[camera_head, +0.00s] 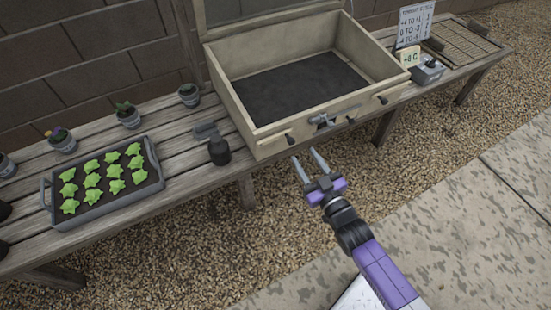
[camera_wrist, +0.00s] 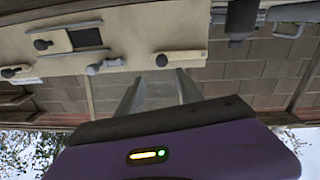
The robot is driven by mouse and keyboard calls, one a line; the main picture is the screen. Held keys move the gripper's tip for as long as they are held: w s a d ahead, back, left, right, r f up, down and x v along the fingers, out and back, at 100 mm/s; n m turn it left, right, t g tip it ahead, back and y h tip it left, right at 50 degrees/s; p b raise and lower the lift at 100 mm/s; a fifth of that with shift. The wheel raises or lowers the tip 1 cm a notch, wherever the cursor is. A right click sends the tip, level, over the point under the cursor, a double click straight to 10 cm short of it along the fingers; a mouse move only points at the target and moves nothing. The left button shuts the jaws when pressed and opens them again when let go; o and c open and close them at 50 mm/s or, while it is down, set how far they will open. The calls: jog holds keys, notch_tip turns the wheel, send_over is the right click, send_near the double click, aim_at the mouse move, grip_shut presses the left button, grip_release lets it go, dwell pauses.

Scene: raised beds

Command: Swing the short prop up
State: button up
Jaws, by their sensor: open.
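A cream cold frame box (camera_head: 227,101) stands on the bench, its lid (camera_head: 205,28) raised at the back. Its front wall carries a grey metal fitting (camera_head: 322,120) and dark knobs. In the wrist view, the front wall (camera_wrist: 130,30) shows a pale bar (camera_wrist: 185,57) with a dark knob, a dark rectangular plate (camera_wrist: 87,37), and a grey fitting (camera_wrist: 106,66). I cannot tell for sure which part is the short prop. My gripper (camera_head: 303,155) is open and empty, just in front of the front wall. Its fingers (camera_wrist: 158,76) point at the wall near the pale bar's knobbed end.
A tray (camera_head: 110,207) of seedlings, a dark bottle (camera_head: 219,152) and several small pots stand on the bench's left. A sign (camera_head: 415,22), a "+8 C" card (camera_head: 411,56) and a grey box (camera_head: 428,72) stand right. Gravel and paving lie in front.

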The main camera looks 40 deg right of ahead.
aim_at(292, 144)
jog(key=x, duration=0.4)
jog(key=f+b+x, duration=0.1)
jog(key=x, duration=0.2)
jog(key=shift+w+a+f, duration=0.1)
jog(key=shift+w+a, duration=0.05)
jog(key=shift+w, duration=0.05)
grip_shut()
dwell(1.4)
